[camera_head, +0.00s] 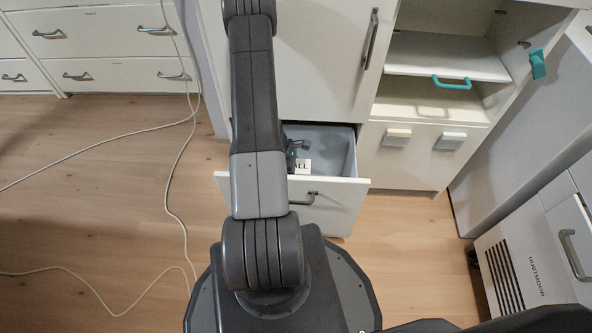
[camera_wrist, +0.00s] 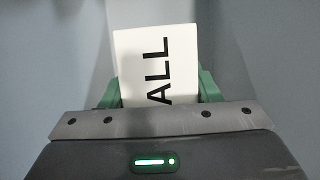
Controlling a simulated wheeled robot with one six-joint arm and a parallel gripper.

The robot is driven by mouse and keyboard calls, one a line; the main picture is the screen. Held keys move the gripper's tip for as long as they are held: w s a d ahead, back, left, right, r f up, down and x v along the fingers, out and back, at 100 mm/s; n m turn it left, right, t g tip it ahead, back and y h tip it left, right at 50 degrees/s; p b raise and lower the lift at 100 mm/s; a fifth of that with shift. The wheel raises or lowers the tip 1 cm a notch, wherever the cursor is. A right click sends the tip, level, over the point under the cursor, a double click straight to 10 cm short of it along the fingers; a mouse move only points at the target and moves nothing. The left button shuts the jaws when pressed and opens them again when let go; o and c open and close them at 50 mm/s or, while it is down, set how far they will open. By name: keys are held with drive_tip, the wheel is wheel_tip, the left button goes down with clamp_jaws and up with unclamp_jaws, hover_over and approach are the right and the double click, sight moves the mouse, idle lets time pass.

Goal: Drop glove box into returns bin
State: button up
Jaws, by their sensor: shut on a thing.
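A white box with black lettering that reads "ALL" (camera_wrist: 150,62), apparently the glove box, fills the middle of the wrist view. My gripper (camera_wrist: 160,92) is shut on it, with a green finger on each side. In the head view the lettered box (camera_head: 302,166) shows inside an open drawer (camera_head: 334,193), partly hidden by my arm. My gripper (camera_head: 296,158) is down in that drawer. The drawer has pale grey inner walls. Whether the box touches the drawer floor I cannot tell. No bin marked for returns can be made out.
A tall cabinet (camera_head: 325,60) stands above the drawer. An open shelf unit (camera_head: 440,60) with teal handles is to its right. A white unit marked DUSTMOOR (camera_head: 520,265) is at the lower right. A pale cable (camera_head: 185,150) lies across the floor at left.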

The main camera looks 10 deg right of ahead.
drive_tip(key=shift+f+b, duration=0.3)
drive_tip(key=shift+b, duration=0.15)
drive_tip(key=shift+f+b, duration=0.3)
drive_tip(key=shift+b, duration=0.15)
drive_tip(key=o, duration=1.6)
drive_tip(key=shift+o, duration=0.2)
drive_tip(key=p+v, duration=0.2)
drive_tip(key=v, duration=0.2)
drive_tip(key=p+v, duration=0.3)
drive_tip(key=v, duration=0.1)
drive_tip(key=shift+d+r+p, duration=0.1)
drive_tip(key=shift+r+p, duration=0.2)
drive_tip(key=shift+r, duration=0.15)
